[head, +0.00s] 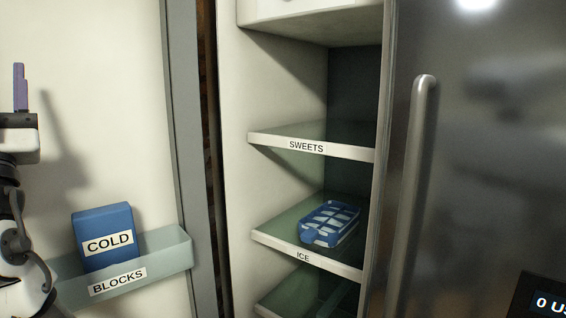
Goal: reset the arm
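My gripper (20,88) is at the left edge of the head view, pointing up. Its purple fingers show nearly edge-on, so I cannot tell whether they are apart or together. No object shows at the fingertips. It is in front of the white inner side of an open door (100,70) and casts a shadow there. Part of my arm shows below it, cut off by the picture's edge.
A blue block marked COLD (108,225) stands in the door bin (160,255) marked BLOCKS, near my arm. A blue ice tray (330,223) lies on the ICE shelf (290,249). The SWEETS shelf (270,142) looks empty. A metal door with a handle (418,180) stands right.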

